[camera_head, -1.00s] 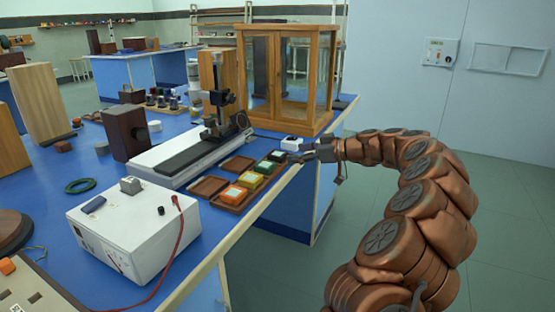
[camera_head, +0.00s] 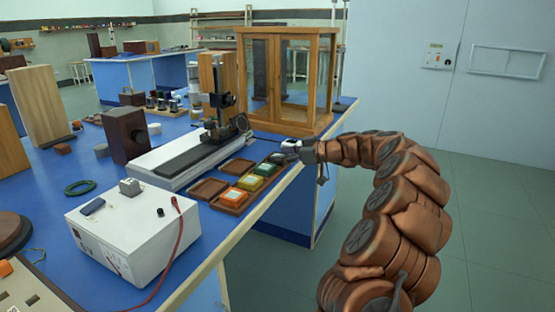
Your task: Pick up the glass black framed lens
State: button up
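My gripper (camera_head: 287,154) reaches in from the right, just beside and above the dark-framed piece. Its fingers are too small and dark to show a gap or a grasp.
Two empty brown trays (camera_head: 208,189) lie beside the row. A white rail with a black stand (camera_head: 215,115) is behind them. A wood and glass cabinet (camera_head: 287,80) stands behind my gripper. A white box with a red cable (camera_head: 130,230) is at front left.

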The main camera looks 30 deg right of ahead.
jog(key=c, duration=0.8)
jog(key=shift+o, duration=0.2)
